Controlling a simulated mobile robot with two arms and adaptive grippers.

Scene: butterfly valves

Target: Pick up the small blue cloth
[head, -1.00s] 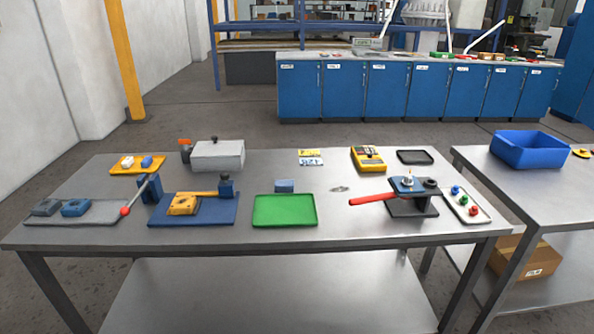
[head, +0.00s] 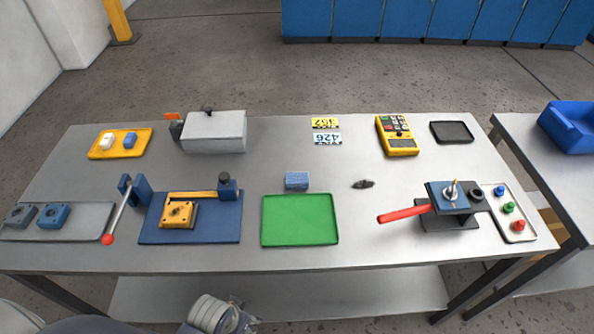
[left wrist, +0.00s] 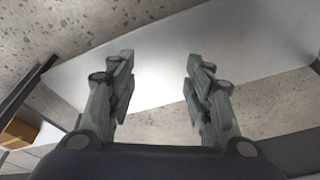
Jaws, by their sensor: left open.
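The small blue cloth (head: 297,180) looks like a folded block. It lies on the metal table (head: 330,258) just behind the green tray (head: 300,220) in the head view. My left gripper (head: 243,322) is at the bottom edge of the head view, in front of the table and well short of the cloth. In the left wrist view the two fingers of my left gripper (left wrist: 158,80) are apart with nothing between them. The cloth is not in the left wrist view. My right gripper is not in view.
A blue mat (head: 190,232) with a yellow valve part (head: 178,214) lies left of the green tray. A valve with a red handle (head: 402,214) stands at right. A small dark object (head: 363,184) lies right of the cloth.

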